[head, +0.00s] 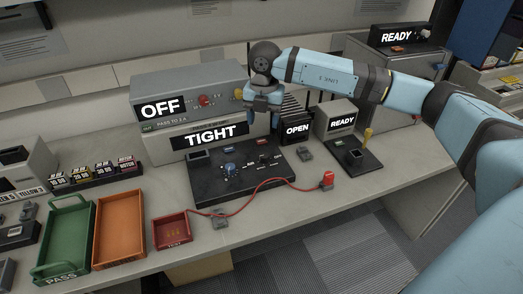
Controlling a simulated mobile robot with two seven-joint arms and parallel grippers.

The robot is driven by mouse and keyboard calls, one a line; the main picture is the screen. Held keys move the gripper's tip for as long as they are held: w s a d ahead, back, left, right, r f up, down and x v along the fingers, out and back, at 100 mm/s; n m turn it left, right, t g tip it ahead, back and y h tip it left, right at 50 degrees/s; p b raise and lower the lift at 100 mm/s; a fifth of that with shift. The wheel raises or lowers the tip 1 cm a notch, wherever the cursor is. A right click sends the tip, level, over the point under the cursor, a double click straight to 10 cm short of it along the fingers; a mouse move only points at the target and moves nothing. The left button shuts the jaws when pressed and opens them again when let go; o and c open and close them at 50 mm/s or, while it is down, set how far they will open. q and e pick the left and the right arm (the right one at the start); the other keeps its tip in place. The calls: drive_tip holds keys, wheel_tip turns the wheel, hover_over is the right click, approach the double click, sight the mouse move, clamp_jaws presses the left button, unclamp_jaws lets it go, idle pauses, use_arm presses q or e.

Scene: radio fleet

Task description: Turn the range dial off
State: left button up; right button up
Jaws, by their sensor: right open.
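A black test panel (214,190) lies on the bench in the middle of the head view. A round blue dial (230,169) with small white marks around it sits on this panel; it looks like the range dial, but its exact setting is too small to read. My right arm comes in from the right, and my right gripper (265,112) hangs pointing down above the back right of the panel. It is open and empty, apart from the dial, which is lower and to the left. My left gripper is not in view.
Behind the panel stand grey boxes reading OFF (160,109) and TIGHT (211,134). OPEN (297,129) and READY (343,122) displays stand to the right. A red cable (256,188) crosses the panel's front. Green (67,236), orange (119,229) and red (170,231) trays stand left.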

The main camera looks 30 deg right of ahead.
sight(264, 155)
drive_tip(key=f, duration=1.3)
drive_tip(key=shift+w+d+f+b, duration=0.1)
drive_tip(key=shift+d+f+b, duration=0.05)
drive_tip(key=shift+d+b, duration=0.2)
drive_tip(key=c, duration=0.9)
